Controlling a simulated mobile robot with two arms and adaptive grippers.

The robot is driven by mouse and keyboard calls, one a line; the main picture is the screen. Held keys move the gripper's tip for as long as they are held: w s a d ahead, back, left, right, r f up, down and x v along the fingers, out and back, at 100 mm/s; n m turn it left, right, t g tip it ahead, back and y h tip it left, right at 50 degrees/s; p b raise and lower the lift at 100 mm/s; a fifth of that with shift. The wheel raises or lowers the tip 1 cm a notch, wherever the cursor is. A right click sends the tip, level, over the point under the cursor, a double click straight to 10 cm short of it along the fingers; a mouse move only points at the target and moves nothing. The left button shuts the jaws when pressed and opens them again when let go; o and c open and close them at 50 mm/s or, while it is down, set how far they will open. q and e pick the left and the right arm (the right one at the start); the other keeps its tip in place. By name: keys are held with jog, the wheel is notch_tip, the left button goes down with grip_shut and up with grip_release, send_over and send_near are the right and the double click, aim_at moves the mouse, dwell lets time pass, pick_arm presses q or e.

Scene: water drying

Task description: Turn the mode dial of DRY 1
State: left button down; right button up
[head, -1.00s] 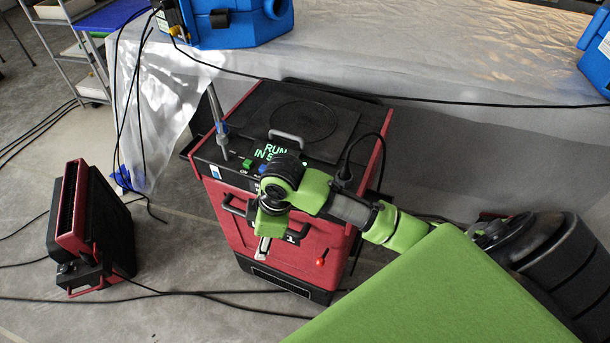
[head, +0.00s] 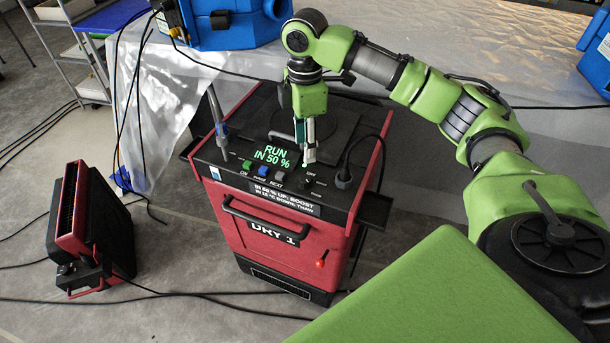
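DRY 1 (head: 275,250) is a red and black machine standing on the floor, with its name on the front. Its top panel has a green-lit display (head: 272,156) reading "RUN IN 50 %". A small dark dial (head: 313,184) sits at the right of the panel, with tiny lettering by it. My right gripper (head: 309,158) points down over the panel, its fingertips just behind the dial and seemingly apart from it. The fingers look close together, but I cannot tell whether they are shut. My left gripper is not in view.
A green button (head: 246,165), a blue button (head: 262,170) and a grey button (head: 280,174) sit left of the dial. A black cable plug (head: 344,178) stands at its right. A probe (head: 220,130) stands at the panel's left. A smaller red-black unit (head: 85,230) is on the floor.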

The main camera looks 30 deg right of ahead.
aim_at(305, 179)
notch_tip(305, 179, down, 12)
jog(key=shift+p, duration=0.75)
jog(key=c, duration=1.1)
